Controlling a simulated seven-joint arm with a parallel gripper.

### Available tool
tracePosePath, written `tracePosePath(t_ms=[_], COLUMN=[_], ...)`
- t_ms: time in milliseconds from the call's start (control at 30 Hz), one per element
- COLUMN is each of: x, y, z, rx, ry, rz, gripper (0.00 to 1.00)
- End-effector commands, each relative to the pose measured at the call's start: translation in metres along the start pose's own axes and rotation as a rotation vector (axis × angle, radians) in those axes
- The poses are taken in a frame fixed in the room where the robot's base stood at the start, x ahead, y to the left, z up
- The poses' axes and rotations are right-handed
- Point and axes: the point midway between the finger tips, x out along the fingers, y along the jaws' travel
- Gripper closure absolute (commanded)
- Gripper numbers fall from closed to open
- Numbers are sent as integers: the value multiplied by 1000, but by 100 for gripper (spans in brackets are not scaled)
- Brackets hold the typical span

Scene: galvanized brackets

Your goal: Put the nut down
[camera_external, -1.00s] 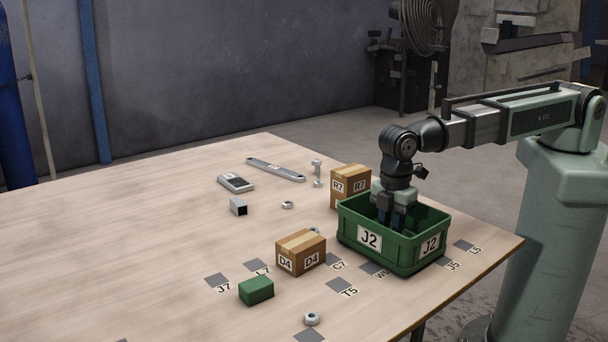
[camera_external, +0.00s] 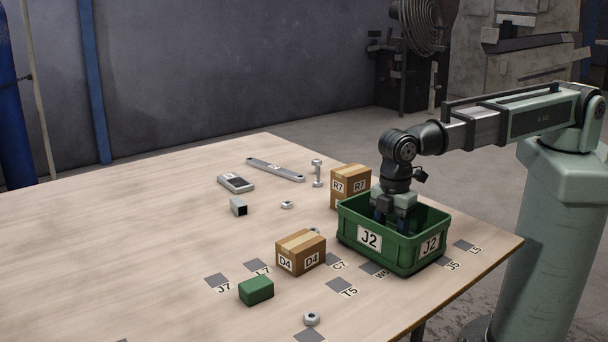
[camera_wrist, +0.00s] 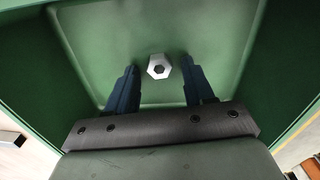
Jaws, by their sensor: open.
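A hex nut (camera_wrist: 159,66) lies on the floor of the green bin J2, seen in the wrist view. My gripper (camera_wrist: 158,75) is open, with its two blue fingers apart on either side of the nut and not touching it. In the external view my gripper (camera_external: 392,222) reaches down into the green bin (camera_external: 385,256), whose walls hide the fingertips and the nut. Other nuts lie on the table, one at the front (camera_external: 311,318) and one near the middle (camera_external: 287,204).
Box R7 (camera_external: 350,182) stands close behind the bin, and box D4 (camera_external: 300,252) stands to its left. The left table area is clear.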

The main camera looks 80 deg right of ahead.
Motion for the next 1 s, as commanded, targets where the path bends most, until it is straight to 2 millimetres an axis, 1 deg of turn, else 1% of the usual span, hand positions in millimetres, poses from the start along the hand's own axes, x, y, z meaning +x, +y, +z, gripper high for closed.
tracePosePath(t_ms=[133, 267, 800, 1000], x=[-6, -20, -96, -114], y=[0, 0, 0, 0], z=[0, 0, 0, 0], rx=[0, 0, 0, 0], ry=[1, 1, 2, 1], rz=[0, 1, 1, 0], gripper=[48, 48, 48, 48])
